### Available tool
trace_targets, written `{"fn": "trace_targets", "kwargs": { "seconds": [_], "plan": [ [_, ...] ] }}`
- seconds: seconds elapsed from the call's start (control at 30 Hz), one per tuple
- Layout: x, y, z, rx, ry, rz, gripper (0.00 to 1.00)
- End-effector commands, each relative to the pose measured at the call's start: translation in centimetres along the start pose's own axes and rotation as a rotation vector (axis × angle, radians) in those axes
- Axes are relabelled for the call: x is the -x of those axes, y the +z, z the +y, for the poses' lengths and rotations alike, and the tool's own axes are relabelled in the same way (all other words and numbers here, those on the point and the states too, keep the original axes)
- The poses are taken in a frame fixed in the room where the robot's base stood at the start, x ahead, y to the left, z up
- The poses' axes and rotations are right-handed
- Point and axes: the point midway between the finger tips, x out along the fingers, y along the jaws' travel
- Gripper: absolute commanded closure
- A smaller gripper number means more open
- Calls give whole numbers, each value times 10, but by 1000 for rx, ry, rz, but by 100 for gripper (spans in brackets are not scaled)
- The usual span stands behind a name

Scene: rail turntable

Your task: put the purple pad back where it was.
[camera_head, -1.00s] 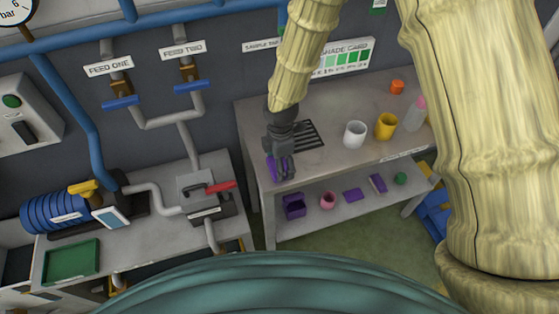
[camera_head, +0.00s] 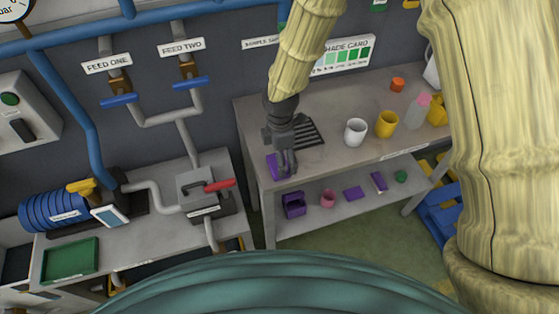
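A purple pad (camera_head: 272,165) shows at the front left corner of the upper bench top (camera_head: 325,165), right at my gripper (camera_head: 287,172). The dark gripper points down and partly covers the pad. I cannot tell whether its fingers grip the pad or only stand beside it, nor whether the pad touches the bench. Another flat purple piece (camera_head: 354,193) lies on the lower shelf (camera_head: 330,212). A purple piece with a pale edge (camera_head: 379,181) is to its right.
A black grate (camera_head: 306,130) lies behind my gripper. A white mug (camera_head: 355,132), a yellow mug (camera_head: 386,124) and a pink-topped bottle (camera_head: 417,112) stand to the right. The lower shelf holds a purple bin (camera_head: 293,205), a pink cup (camera_head: 328,198) and a green ball (camera_head: 401,176).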

Motion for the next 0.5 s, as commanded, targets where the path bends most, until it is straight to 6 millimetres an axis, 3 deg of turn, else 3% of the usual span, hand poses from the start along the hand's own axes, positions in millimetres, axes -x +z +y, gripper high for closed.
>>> {"fn": "trace_targets", "kwargs": {
  "seconds": [0.5],
  "plan": [
    [74,1,1,-2,2,1,0]
  ]
}}
